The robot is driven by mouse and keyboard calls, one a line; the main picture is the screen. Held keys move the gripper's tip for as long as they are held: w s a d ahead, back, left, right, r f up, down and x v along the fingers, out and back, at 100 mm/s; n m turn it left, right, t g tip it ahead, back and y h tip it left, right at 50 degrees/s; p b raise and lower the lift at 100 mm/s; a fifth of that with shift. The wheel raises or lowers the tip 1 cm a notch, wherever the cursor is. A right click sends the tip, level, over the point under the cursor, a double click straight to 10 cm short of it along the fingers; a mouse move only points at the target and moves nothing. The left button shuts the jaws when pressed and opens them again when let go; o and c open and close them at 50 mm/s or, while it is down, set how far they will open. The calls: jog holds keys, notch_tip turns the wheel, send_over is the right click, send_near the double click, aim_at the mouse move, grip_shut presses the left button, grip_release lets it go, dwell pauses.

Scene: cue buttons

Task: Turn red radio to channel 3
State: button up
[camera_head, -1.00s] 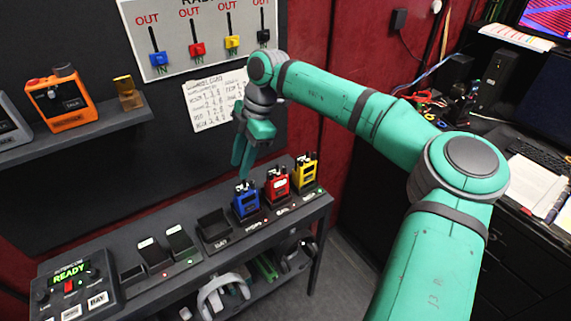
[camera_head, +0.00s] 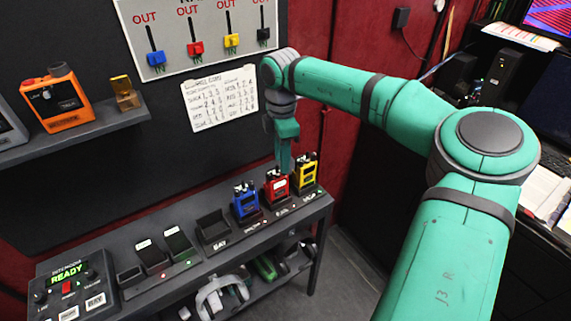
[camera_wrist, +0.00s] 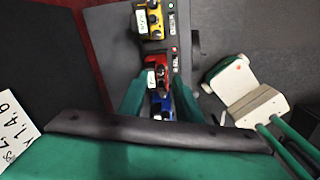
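The red radio (camera_head: 277,188) stands upright in its charger on the long dark shelf, between the blue radio (camera_head: 245,203) and the yellow radio (camera_head: 305,174). My gripper (camera_head: 284,163) points down just above the red radio and covers part of its top. In the wrist view my gripper (camera_wrist: 158,92) is open, its two green fingers apart. The red radio (camera_wrist: 156,68) lies between and just beyond the fingertips. The blue radio (camera_wrist: 161,106) shows between the fingers, nearer the palm. I see no contact. The channel setting is too small to read.
An empty charger (camera_head: 212,229) stands left of the blue radio. Farther left are two phone-like units and a READY panel (camera_head: 70,284). A paper chart (camera_head: 220,98) hangs behind my gripper. An orange radio (camera_head: 57,97) sits on the upper-left shelf.

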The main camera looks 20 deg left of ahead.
jog(key=shift+f, duration=0.65)
jog(key=shift+w+d+f, duration=0.15)
jog(key=shift+d+f, duration=0.15)
jog(key=shift+f, duration=0.5)
